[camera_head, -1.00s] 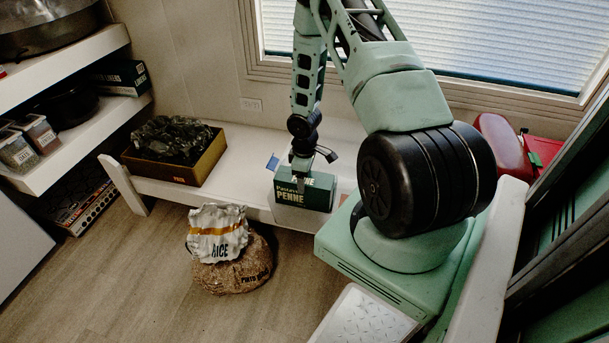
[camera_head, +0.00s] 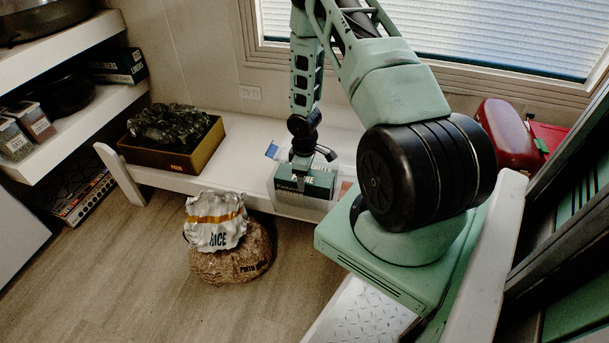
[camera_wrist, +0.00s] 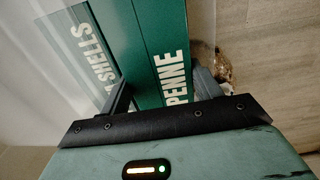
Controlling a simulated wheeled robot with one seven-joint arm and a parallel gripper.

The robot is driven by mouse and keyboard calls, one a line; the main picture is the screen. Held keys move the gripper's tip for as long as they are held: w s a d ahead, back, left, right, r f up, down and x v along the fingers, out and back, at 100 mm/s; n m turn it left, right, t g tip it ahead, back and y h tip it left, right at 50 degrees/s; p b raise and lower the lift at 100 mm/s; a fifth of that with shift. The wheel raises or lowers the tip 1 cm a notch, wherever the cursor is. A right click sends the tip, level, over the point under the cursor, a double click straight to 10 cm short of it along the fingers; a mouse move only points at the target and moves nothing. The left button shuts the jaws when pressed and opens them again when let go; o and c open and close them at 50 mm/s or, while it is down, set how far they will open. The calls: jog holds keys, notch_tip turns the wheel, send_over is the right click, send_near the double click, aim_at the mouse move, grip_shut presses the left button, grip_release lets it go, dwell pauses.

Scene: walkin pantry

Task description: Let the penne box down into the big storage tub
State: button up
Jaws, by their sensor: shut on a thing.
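The penne box (camera_head: 319,182) is green with white lettering. My gripper (camera_head: 302,172) is shut on its top, and the box hangs upright. The big storage tub (camera_head: 300,211) is clear plastic and stands at the white bench's front edge. The box's lower front looks pale through the tub's near wall, so it is partly inside; its bottom and any contact with the floor cannot be made out. In the wrist view, the penne box (camera_wrist: 160,45) lies between the two fingers (camera_wrist: 162,92). A green box marked SHELLS (camera_wrist: 84,52) is close beside it on the left.
A tan crate (camera_head: 200,158) with dark crumpled contents stands on the bench to the left. A rice bag (camera_head: 214,222) rests on a brown pinto bean sack (camera_head: 232,262) on the floor. A red item (camera_head: 505,130) is at the right. Bare bench (camera_head: 240,150) lies left of the tub.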

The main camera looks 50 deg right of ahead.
jog(key=o, duration=1.2)
jog(key=shift+c, duration=0.2)
notch_tip(320, 180, up, 18)
jog(key=p, duration=0.6)
jog(key=shift+f, duration=0.25)
